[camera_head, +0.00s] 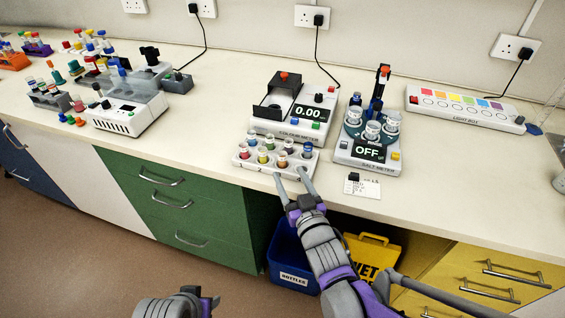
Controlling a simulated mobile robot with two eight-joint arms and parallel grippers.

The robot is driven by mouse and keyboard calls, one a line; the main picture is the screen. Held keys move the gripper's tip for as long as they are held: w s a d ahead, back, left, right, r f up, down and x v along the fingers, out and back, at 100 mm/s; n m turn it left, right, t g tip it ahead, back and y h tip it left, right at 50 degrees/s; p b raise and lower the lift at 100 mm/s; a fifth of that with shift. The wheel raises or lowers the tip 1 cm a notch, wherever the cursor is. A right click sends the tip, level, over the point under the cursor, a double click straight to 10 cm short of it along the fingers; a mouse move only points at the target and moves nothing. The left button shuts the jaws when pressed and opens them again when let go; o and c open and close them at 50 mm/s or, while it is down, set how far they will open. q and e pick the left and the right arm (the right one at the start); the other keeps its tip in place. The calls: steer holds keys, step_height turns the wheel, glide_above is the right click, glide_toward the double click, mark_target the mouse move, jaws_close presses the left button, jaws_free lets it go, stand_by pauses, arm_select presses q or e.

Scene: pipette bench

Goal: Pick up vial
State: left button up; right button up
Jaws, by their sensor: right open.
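Several small vials with coloured contents stand upright in a white rack (262,174) near the bench's front edge. No vial shows between the fingers. Whether a fingertip touches the rack cannot be told.
A colour meter (291,127) reading 0.00 stands behind the rack. A salt meter (366,152) marked OFF stands to its right, with a card (362,186) in front. A light box (464,112) is further right. A blue bottle bin (290,255) and yellow sign (372,255) are below.

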mark_target(284, 161)
steer(key=x, duration=0.5)
steer(key=shift+w, duration=0.35)
jaws_close()
